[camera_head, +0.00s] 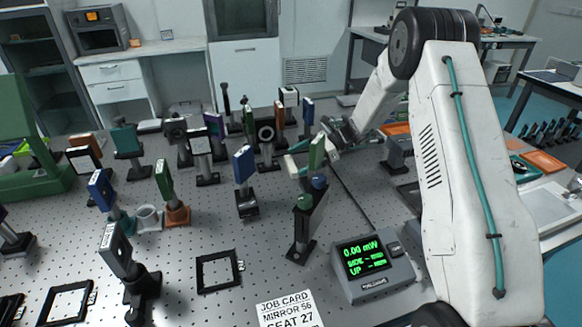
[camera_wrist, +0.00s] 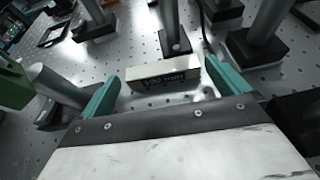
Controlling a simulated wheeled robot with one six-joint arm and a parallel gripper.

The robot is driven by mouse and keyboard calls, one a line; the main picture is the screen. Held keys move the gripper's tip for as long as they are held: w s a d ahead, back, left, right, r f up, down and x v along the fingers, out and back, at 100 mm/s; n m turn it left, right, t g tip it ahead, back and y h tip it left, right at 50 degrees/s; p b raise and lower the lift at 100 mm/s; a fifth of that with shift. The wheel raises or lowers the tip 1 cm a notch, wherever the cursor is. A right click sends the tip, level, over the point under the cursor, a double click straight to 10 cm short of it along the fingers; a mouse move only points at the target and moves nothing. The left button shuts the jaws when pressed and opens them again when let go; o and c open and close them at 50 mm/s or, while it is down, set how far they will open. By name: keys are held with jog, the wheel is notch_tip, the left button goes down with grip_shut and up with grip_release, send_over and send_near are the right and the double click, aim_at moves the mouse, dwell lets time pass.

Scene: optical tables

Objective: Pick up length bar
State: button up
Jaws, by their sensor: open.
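The length bar is a pale, off-white rectangular block (camera_wrist: 165,75) with dark lettering on its near side. In the wrist view it lies across the gap between the two teal fingers of my gripper (camera_wrist: 161,76). The fingers are spread apart, one near each end of the bar, and I cannot tell whether either touches it. In the head view my gripper (camera_head: 300,155) reaches low among the posts at the middle of the table, partly hidden by a green plate (camera_head: 318,150). The bar is hard to make out there.
Several post-mounted optics crowd the perforated table (camera_head: 200,250), including a blue plate (camera_head: 244,165) left of my gripper. In the wrist view a post (camera_wrist: 172,30) stands just behind the bar. A power meter (camera_head: 372,265) and a job card (camera_head: 288,308) are at the front.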

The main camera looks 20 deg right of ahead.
aim_at(290, 163)
jog(key=x, duration=0.3)
jog(key=shift+a+f, duration=0.15)
jog(key=shift+a, duration=0.2)
jog(key=c, duration=0.9)
jog(key=shift+c, duration=0.2)
